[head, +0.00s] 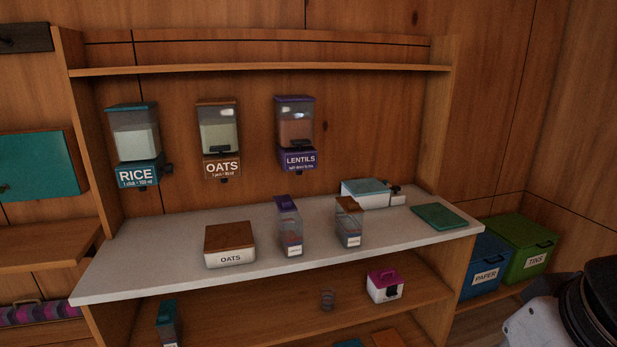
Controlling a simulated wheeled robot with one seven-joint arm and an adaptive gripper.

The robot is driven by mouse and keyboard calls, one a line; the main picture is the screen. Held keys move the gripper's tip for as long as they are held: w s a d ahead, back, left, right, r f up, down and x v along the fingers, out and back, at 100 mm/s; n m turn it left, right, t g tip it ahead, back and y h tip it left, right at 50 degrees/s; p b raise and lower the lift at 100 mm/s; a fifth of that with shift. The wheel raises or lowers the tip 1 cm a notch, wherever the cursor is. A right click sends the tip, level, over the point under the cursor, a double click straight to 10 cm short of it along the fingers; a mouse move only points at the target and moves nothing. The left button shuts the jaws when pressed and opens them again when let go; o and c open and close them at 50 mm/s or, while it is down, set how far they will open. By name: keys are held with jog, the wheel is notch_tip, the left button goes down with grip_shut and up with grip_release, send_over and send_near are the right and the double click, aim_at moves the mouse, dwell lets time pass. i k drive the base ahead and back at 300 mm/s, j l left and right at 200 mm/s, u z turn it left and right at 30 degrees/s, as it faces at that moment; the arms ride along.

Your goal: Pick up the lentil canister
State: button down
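A clear canister with a purple lid and reddish contents (291,232) stands upright on the white counter (150,268), near the middle. Its small label is too small to read; its purple colour matches the wall dispenser marked LENTILS (296,130) above it. A second clear canister with a brown lid (349,224) stands just to its right, with a gap between them. My gripper is not in view. Only a dark and white part of my own arm shows at the lower right, well away from the canisters.
A box marked OATS (231,257) sits left of the canisters. A teal-topped white device (367,194) and a green mat (439,217) lie to the right. RICE (136,142) and OATS (219,138) dispensers hang above. The counter's left end is bare.

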aim_at(291, 225)
jog(key=i+j, duration=0.35)
jog(key=j, duration=0.15)
jog(key=i+j, duration=0.7)
jog(key=j, duration=0.25)
jog(key=l+z, duration=0.05)
